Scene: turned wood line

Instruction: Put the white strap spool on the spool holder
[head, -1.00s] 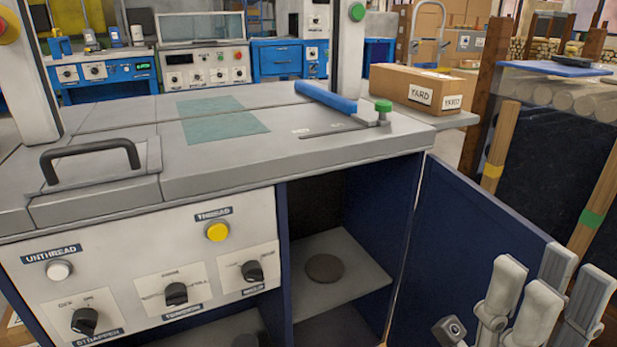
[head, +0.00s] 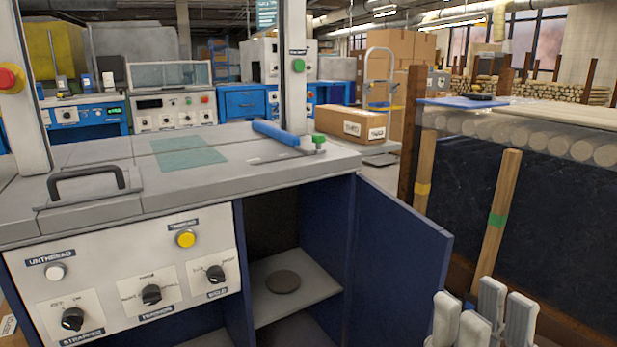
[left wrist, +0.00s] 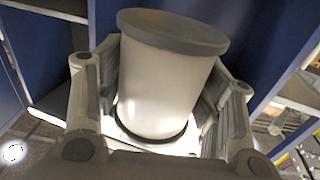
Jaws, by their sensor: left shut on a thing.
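In the left wrist view, my left gripper (left wrist: 155,110) is shut on a white cylinder with a grey round end plate, which looks like the white strap spool (left wrist: 158,90). The spool stands a little tilted between the fingers. Neither the left gripper nor the spool shows in the head view. A dark round disc (head: 283,282), perhaps part of the spool holder, lies on a grey shelf inside the open blue cabinet of the machine. My right gripper (head: 481,312) is at the bottom right of the head view, its fingers apart and empty, in front of the cabinet door.
The blue cabinet door (head: 400,260) stands open to the right. The control panel (head: 120,280) with knobs and a yellow button is left of the opening. A grey worktop (head: 110,210) lies above. Wooden posts (head: 497,215) and a dark stack stand at the right.

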